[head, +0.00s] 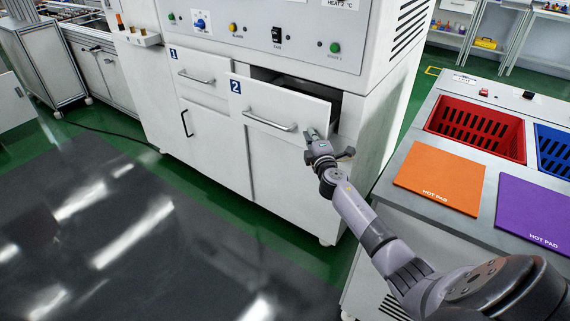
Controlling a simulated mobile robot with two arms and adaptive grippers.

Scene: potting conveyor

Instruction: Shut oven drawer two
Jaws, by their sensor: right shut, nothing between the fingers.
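Oven drawer two (278,103), a white front with a blue "2" label and a metal bar handle (270,121), stands pulled out of the white oven cabinet (222,165). A dark gap shows above and behind its front. My right gripper (314,133) is shut and empty at the right part of the drawer front, close to the handle's right end. I cannot tell whether it touches the front. My left gripper is not in view.
Drawer one (203,82) beside it is closed. A grey table at the right holds a red crate (474,128), a blue crate (554,150), an orange hot pad (440,177) and a purple hot pad (535,209). The floor in front of the cabinet is clear.

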